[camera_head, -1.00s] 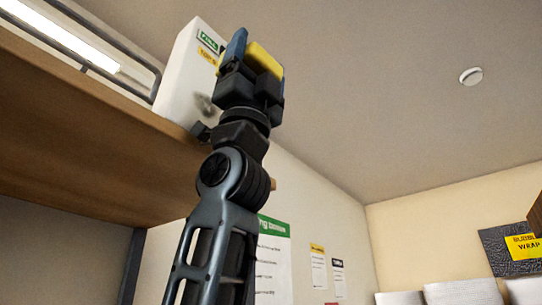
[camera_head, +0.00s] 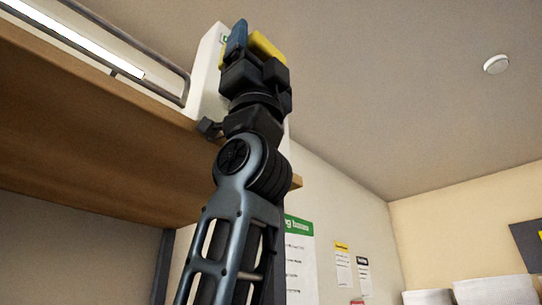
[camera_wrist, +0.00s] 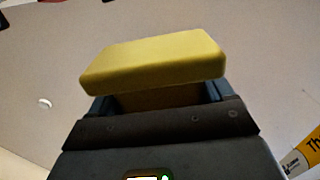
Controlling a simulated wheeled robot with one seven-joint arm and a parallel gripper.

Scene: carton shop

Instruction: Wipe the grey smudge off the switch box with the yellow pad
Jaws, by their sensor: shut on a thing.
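The white switch box (camera_head: 206,75) stands at the shelf's edge in the head view, mostly behind my gripper. A sliver of its green label shows; the grey smudge is hidden. My gripper (camera_head: 248,48) is raised in front of the box and shut on the yellow pad (camera_head: 267,46). The pad also fills the upper middle of the wrist view (camera_wrist: 152,62), sticking out past the fingers. I cannot tell whether the pad touches the box.
A wooden shelf (camera_head: 90,130) runs along the left, with a lit tube lamp (camera_head: 95,45) above it. Posters (camera_head: 299,255) hang on the wall at lower right. A yellow label (camera_wrist: 309,150) shows at the wrist view's right edge.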

